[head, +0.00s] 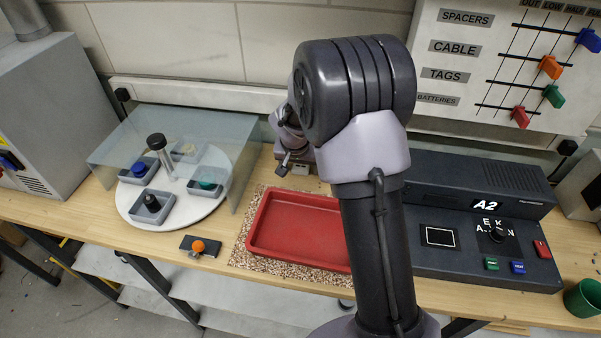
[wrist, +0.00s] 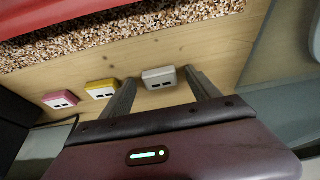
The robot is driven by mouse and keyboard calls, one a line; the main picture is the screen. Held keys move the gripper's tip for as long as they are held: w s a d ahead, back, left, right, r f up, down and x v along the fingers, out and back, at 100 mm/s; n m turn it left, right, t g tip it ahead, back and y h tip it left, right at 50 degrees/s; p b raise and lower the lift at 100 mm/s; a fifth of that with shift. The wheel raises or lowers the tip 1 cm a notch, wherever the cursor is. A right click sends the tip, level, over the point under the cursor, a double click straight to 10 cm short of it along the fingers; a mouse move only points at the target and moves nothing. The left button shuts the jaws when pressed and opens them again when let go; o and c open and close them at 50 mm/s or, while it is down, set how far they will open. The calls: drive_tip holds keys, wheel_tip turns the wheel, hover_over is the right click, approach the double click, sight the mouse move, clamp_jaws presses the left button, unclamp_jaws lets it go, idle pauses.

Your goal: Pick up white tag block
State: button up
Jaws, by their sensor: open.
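The white tag block (wrist: 159,77) is a small pale block with two dark slots, lying on the wooden bench in the wrist view. My gripper (wrist: 161,80) is open, and the block shows between its two spread fingertips; I cannot tell how far the fingers reach around it. The fingers do not grip it. In the head view my gripper (head: 284,164) is at the back of the bench, partly behind my arm, and I cannot make out the white block there.
A yellow block (wrist: 102,89) and a pink-red block (wrist: 60,99) lie left of the white one in the wrist view. A red tray (head: 296,232) sits on a speckled mat (head: 244,254). A transparent shield (head: 243,160) stands left of my gripper, a dark console (head: 470,230) right.

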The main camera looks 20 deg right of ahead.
drive_tip(key=shift+r, duration=0.1)
drive_tip(key=shift+c, duration=0.2)
drive_tip(key=c, duration=1.4)
